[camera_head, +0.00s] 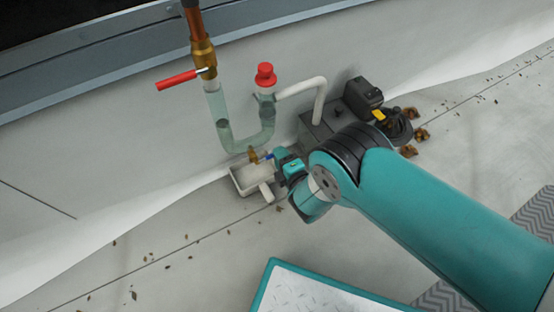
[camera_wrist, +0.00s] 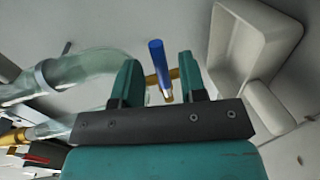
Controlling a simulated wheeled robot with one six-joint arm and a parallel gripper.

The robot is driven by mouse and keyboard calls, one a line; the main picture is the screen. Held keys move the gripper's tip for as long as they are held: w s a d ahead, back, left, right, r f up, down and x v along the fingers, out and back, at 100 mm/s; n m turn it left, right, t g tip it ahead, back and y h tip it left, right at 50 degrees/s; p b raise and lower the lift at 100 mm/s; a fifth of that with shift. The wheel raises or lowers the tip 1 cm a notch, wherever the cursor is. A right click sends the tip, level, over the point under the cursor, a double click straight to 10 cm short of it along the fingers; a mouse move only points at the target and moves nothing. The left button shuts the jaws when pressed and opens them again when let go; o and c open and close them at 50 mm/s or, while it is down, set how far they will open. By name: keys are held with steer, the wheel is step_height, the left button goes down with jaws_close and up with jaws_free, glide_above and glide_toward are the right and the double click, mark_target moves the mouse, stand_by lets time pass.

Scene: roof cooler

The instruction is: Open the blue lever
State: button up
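The blue lever (camera_wrist: 157,62) sits on a small brass valve (camera_wrist: 163,77) in the wrist view. In the head view, the lever (camera_head: 269,156) is a small blue spot beside the brass valve (camera_head: 253,155), above a white box. My gripper (camera_wrist: 158,66) is open, with one teal finger on each side of the lever. Gaps show between the lever and both fingers, so I see no contact. In the head view, my gripper (camera_head: 280,160) is at the lever, and its fingertips are too small to make out clearly.
A clear U-shaped tube (camera_head: 245,140) rises to a brass valve with a red lever (camera_head: 176,80). A red cap (camera_head: 265,74) tops the tube. A white open box (camera_head: 243,181) lies under the blue lever. A grey box (camera_head: 320,130) stands close on the right. Dry leaves dot the floor.

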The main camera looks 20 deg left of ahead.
steer(key=shift+b+x, duration=0.7)
steer(key=shift+x, duration=0.45)
jaws_close()
